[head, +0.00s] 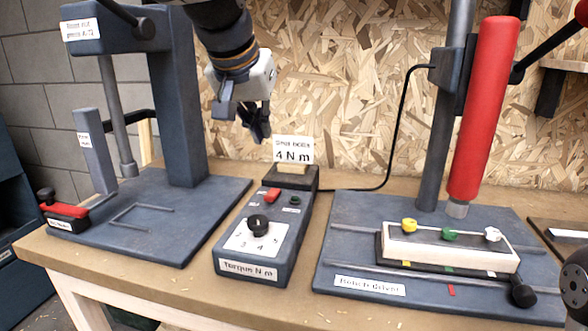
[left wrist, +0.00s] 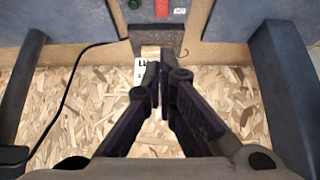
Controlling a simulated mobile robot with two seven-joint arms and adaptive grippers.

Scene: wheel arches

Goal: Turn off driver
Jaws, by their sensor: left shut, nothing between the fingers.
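The driver is a red upright cylinder (head: 485,110) clamped to a post above a blue base. Its control box (head: 228,250), labelled "Torque N m", stands to its left with a red rocker switch (head: 272,195), a small green button (head: 295,200) and a black dial knob (head: 258,226). My left gripper (head: 260,138) is shut and empty, above and behind the box near the "4 N m" sign (head: 293,150). In the left wrist view, the shut fingertips (left wrist: 161,82) point toward the box's back end, with the red switch (left wrist: 162,6) at the top edge. My right gripper does not show.
A blue press (head: 180,100) stands left, with a red-handled part (head: 66,212) at its side. A white block (head: 450,246) with yellow, green and white knobs lies on the driver's base. A black cable (head: 398,120) runs from the box to the driver. The chipboard wall is close behind.

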